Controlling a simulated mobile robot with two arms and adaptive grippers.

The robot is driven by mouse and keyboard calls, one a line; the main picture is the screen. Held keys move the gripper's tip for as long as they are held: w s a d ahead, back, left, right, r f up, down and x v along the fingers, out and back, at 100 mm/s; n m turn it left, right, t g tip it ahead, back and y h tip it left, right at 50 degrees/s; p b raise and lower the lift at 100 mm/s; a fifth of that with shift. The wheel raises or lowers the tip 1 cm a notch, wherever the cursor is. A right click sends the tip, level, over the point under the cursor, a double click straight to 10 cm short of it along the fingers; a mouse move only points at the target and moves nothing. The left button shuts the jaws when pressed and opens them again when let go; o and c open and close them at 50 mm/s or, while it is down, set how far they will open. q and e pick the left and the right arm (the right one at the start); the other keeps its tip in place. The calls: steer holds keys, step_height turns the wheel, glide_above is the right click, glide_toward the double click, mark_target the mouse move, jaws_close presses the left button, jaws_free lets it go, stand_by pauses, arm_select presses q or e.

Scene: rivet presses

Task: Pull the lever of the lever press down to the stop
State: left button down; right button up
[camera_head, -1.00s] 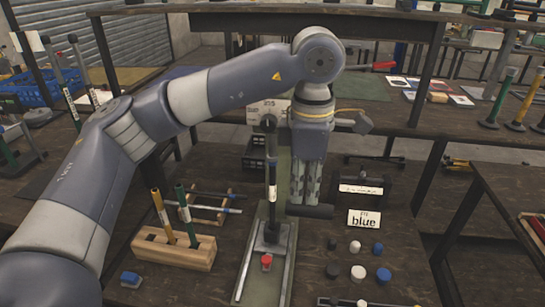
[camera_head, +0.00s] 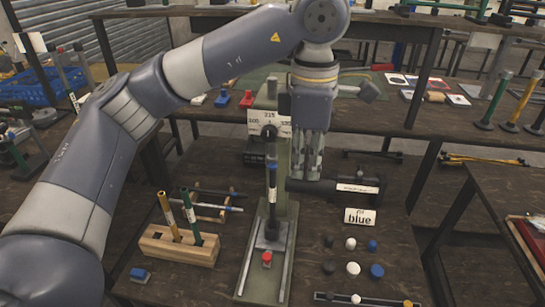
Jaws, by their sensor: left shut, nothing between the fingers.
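The lever press (camera_head: 281,213) stands upright on the dark workbench, with a green-grey column, a white scale plate (camera_head: 255,124) and a dark vertical rod (camera_head: 272,190) with a blue band. A black horizontal bar (camera_head: 310,187), which looks like the lever's handle, shows right of the column. My left gripper (camera_head: 309,176) points down right beside the column, shut and empty. Its fingertips are at or just above the bar; I cannot tell whether they touch it. The lever's arm and pivot are partly hidden. My right gripper is not in view.
A wooden block (camera_head: 178,247) with yellow and green handled tools stands left of the press. A red button (camera_head: 267,257) sits at the press's front.

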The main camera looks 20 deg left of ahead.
arm_select(q)
step_height(320, 180, up, 7)
steer(key=p, duration=0.5)
steer(key=shift+w+a+f, duration=0.15)
steer(key=shift+w, duration=0.3)
steer(key=w+r+p, duration=0.2)
steer(key=r+p, duration=0.5)
steer(key=w+a+r+p, duration=0.1)
steer(key=w+r+p, duration=0.2)
steer(key=r+p, duration=0.5)
steer(key=shift+a+r, duration=0.25)
steer(key=shift+w, duration=0.15)
stand_by(0.6)
